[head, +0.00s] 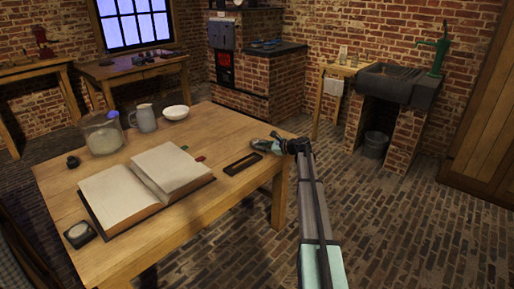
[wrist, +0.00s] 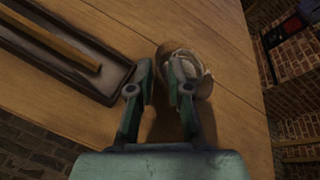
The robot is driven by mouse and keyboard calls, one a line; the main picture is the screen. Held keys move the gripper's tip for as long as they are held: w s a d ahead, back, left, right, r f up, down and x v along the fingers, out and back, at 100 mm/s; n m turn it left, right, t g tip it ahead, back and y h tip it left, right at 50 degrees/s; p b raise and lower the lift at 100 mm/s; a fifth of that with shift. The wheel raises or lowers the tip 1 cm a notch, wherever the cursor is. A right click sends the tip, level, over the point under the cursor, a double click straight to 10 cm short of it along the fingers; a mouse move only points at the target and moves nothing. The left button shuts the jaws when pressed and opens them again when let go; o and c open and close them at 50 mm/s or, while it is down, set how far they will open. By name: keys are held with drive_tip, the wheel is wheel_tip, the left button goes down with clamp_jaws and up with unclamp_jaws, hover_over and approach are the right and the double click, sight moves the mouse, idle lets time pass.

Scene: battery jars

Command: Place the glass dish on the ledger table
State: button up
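In the head view my gripper (head: 268,145) is over the right corner of the ledger table (head: 205,222), and the dish is hard to make out there.
A dark pen tray (head: 243,163) lies left of my gripper. An open ledger (head: 150,185) covers the table's middle. A glass jar (head: 103,137), grey jug (head: 145,117) and white bowl (head: 175,112) stand at the back. Bare wood shows at the front right.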

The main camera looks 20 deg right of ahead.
drive_tip(key=v, duration=0.7)
drive_tip(key=shift+s+d, duration=0.2)
drive_tip(key=shift+s, duration=0.05)
